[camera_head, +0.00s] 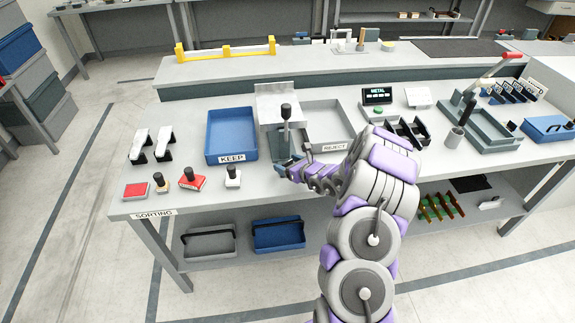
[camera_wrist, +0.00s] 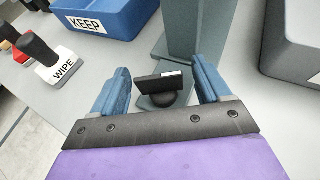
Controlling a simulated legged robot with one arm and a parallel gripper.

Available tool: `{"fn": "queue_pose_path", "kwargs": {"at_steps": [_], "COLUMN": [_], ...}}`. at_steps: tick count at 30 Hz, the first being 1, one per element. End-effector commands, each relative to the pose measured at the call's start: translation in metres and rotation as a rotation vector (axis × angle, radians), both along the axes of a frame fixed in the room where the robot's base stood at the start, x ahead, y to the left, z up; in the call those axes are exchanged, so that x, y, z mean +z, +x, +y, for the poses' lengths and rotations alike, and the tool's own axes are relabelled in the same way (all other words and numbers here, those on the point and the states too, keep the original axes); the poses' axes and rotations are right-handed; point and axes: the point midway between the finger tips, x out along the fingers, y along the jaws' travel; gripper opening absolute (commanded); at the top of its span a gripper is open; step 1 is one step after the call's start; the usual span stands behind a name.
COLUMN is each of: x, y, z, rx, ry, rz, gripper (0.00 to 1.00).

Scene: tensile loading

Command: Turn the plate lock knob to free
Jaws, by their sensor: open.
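The plate lock knob seems to be the dark bar-shaped knob (camera_wrist: 158,82) with a small white mark at one end, on a rounded dark base, in the wrist view. It stands low at the front of a grey-green fixture (camera_wrist: 200,28). My gripper (camera_wrist: 160,68) is open, its two blue fingers on either side of the knob with visible gaps; I see no contact. In the head view my gripper (camera_head: 284,167) is at the front foot of the sorting fixture (camera_head: 275,95), and the knob is too small or hidden to make out there.
A blue KEEP bin (camera_head: 232,135) stands left of the fixture, a grey REJECT bin (camera_head: 330,125) right. A black-knobbed lever (camera_head: 286,112) rises just above my gripper. Several stamp-like handles, including a white WIPE one (camera_head: 233,177), stand front left. A METAL display (camera_head: 377,95) is behind.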

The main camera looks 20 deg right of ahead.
Motion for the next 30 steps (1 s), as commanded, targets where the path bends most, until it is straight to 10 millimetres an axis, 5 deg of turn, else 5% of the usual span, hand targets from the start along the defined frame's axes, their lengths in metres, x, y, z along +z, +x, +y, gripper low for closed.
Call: {"fn": "queue_pose_path", "kwargs": {"at_steps": [10, 26, 30], "x": [-0.0012, -0.0012, -0.0010], "y": [0.0043, 0.0041, 0.0040], "z": [0.0009, 0.0003, 0.0000], "rx": [0.000, -0.001, 0.002], "ry": [-0.001, -0.001, -0.001], "rz": [-0.001, -0.001, -0.001], "gripper": [0.77, 0.27, 0.25]}}
